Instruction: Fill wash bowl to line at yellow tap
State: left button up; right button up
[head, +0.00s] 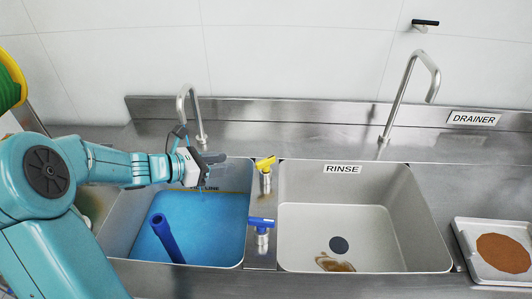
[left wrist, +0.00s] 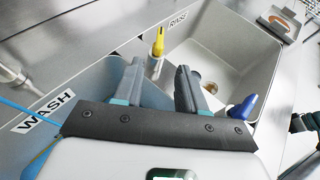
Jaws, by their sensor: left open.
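The wash bowl (head: 125,215) is the left basin and holds blue water (head: 205,220). A line label (head: 208,189) on its back wall is partly covered by my gripper; the water surface lies close below it, but the exact gap is unclear. The yellow tap (head: 265,163) stands on the strip between the basins. My left gripper (head: 212,158) is above the wash bowl's back part, left of the yellow tap. In the left wrist view the open, empty fingers (left wrist: 160,85) point toward the yellow tap (left wrist: 158,42), apart from it.
A blue tap (head: 262,225) stands nearer on the same strip. A blue standpipe (head: 165,238) rises from the water. The rinse basin (head: 430,235) has a brown stain by its drain. Two spouts (head: 190,105) (head: 408,85) rise behind. A tray (head: 465,240) with a brown round item lies right.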

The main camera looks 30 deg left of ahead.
aim_at(266, 159)
pick_arm(q)
jog(key=x, duration=1.5)
jog(key=shift+r, duration=0.1)
jog(key=shift+s, duration=0.1)
jog(key=shift+c, duration=0.3)
jog(key=shift+p, duration=0.3)
grip_shut()
